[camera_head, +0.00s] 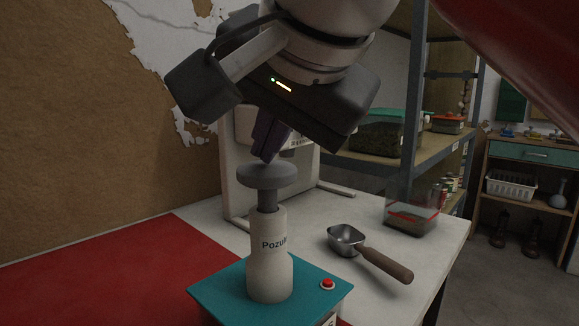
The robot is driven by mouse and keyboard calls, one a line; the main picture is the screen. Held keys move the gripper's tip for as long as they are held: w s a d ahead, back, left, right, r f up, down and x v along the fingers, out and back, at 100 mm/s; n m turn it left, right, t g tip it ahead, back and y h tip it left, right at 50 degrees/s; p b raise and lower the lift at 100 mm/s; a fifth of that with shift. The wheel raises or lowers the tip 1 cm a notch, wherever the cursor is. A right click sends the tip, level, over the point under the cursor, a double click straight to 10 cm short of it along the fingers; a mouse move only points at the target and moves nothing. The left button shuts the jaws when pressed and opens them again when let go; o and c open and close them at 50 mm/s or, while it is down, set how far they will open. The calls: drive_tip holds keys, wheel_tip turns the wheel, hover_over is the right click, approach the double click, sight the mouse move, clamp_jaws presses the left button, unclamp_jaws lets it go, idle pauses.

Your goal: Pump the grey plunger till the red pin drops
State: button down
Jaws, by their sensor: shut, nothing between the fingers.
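The grey plunger (266,176) has a wide round cap on a grey stem, which rises from the neck of a cream bottle (268,263) lettered "Pozu", the rest of the word curving out of sight. The stem shows between cap and neck. The bottle stands upright on a teal base (222,292). The red pin (327,283) stands on the base's right side, its round red top above a pale ring. My gripper (268,157) is shut and empty, its dark fingers pointing down at the plunger cap. I cannot tell whether the fingertips touch the cap.
A metal scoop (347,238) with a wooden handle lies on the white table right of the base. A clear container (411,214) stands near the table's right edge. A pale machine (240,150) stands behind the plunger. A red mat (130,275) covers the left.

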sight(270, 170)
drive_tip(key=shift+f+b, duration=1.1)
drive_tip(key=shift+f, duration=0.25)
idle(0.8)
drive_tip(key=shift+r, duration=0.1)
drive_tip(key=shift+r+p, duration=1.85)
drive_tip(key=shift+p, duration=0.05)
wheel_tip(270, 170, up, 3)
drive_tip(key=p, duration=0.3)
drive_tip(key=shift+r, duration=1)
